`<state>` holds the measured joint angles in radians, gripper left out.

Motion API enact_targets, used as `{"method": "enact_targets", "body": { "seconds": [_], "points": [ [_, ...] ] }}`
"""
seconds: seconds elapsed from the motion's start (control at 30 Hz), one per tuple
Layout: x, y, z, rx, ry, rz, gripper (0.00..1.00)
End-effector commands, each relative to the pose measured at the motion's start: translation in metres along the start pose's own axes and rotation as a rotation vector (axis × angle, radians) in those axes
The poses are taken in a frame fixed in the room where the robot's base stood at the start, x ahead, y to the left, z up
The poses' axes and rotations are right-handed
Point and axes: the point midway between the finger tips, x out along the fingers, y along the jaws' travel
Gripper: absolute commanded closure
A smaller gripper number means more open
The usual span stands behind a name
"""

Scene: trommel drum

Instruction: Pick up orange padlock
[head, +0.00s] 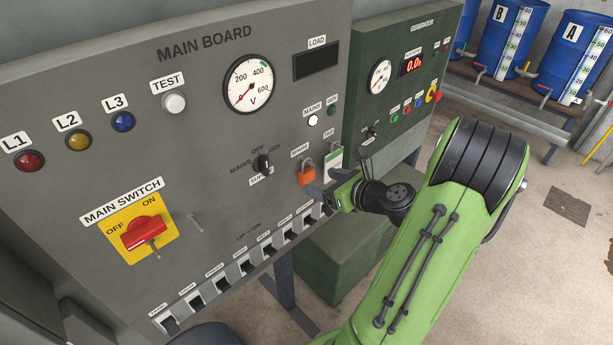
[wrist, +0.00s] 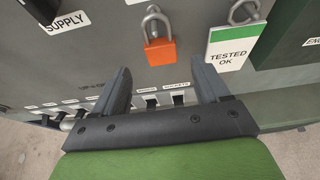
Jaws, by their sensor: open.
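The orange padlock (head: 307,176) hangs by its grey shackle on the main board, under the label SPARE. In the wrist view the orange padlock (wrist: 160,51) hangs upright beyond the fingertips, with its body and shackle in plain sight. My gripper (head: 318,196) is at the board just below and right of the padlock in the head view. In the wrist view my gripper (wrist: 162,76) is open and empty, its two dark fingers apart. The padlock lies ahead of the gap between them and appears not to be touched.
A white and green TESTED OK tag (wrist: 232,45) hangs from a shackle right of the padlock. A row of breaker switches (head: 247,266) runs along the board below. The black selector knob (head: 263,165) is to the left. The green generator panel (head: 395,80) stands at right.

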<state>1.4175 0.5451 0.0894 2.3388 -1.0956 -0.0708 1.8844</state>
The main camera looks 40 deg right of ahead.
Motion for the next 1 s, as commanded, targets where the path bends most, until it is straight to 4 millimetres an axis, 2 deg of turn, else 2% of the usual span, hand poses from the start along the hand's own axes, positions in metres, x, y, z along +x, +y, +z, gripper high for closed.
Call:
{"method": "enact_targets", "body": {
  "seconds": [0.2,0.3,0.53,0.9,0.97,1.0],
  "points": [
    [0.039,-0.003,-0.002,-0.003,0.0,0.005,0.26],
    [0.051,-0.003,-0.001,-0.002,0.0,0.003,0.26],
    [0.053,-0.004,0.0,-0.001,0.001,0.0,0.26],
    [0.052,-0.004,0.0,-0.002,0.001,0.0,0.82],
    [0.052,-0.004,0.0,-0.002,0.001,0.0,0.9],
    [0.052,-0.004,0.0,-0.002,0.0,0.0,0.9]
  ]
}}
